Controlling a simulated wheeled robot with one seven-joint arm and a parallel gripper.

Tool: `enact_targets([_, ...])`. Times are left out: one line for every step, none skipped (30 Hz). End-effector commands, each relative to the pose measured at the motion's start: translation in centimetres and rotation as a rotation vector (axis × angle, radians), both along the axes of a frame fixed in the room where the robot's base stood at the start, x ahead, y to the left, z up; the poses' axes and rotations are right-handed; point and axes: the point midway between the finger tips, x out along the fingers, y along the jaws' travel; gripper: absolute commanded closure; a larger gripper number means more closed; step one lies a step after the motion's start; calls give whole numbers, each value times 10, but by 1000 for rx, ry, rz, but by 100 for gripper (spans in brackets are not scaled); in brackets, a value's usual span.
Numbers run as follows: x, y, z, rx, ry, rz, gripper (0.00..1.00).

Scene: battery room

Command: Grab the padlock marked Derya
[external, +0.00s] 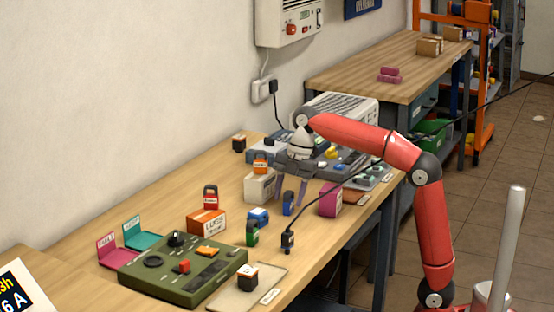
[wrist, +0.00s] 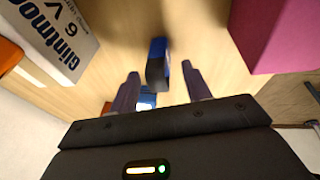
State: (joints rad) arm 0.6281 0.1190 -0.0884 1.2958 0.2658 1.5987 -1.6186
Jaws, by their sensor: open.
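Several small padlocks stand on the workbench in the external view; I cannot read a name on any of them. One blue padlock (external: 288,205) stands beneath my gripper (external: 290,194). In the wrist view a blue padlock (wrist: 158,62) with a dark side shows between the two spread fingertips of my open, empty gripper (wrist: 160,70). Another blue padlock (external: 258,217) is to the left, with a green padlock (external: 252,235) in front of it. A red padlock (external: 210,197) stands on an orange box, and an orange padlock (external: 260,163) on a white box.
The white box (external: 259,187), also in the wrist view (wrist: 52,32), and the magenta box (external: 330,200) flank my gripper. The orange box (external: 207,222) and green control panel (external: 185,266) are to the left. A black padlock-like item (external: 287,241) stands near the front edge.

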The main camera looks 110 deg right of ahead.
Motion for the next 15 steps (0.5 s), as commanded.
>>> enact_targets([0, 0, 0, 0, 0, 0, 56])
enact_targets([0, 0, 0, 0, 0, 0, 60])
enact_targets([0, 0, 0, 0, 0, 0, 65])
enact_targets([0, 0, 0, 0, 0, 0, 69])
enact_targets([0, 0, 0, 0, 0, 0, 73])
enact_targets([0, 0, 0, 0, 0, 0, 78])
enact_targets([0, 0, 0, 0, 0, 0, 82])
enact_targets([0, 0, 0, 0, 0, 0, 86])
enact_targets([0, 0, 0, 1, 1, 0, 91])
enact_targets([0, 0, 0, 1, 1, 0, 95])
enact_targets([0, 0, 0, 1, 1, 0, 99])
enact_targets([0, 0, 0, 1, 1, 0, 100])
enact_targets([0, 0, 0, 0, 0, 0, 100])
enact_targets([0, 0, 0, 0, 0, 0, 100])
enact_targets([0, 0, 0, 0, 0, 0, 100])
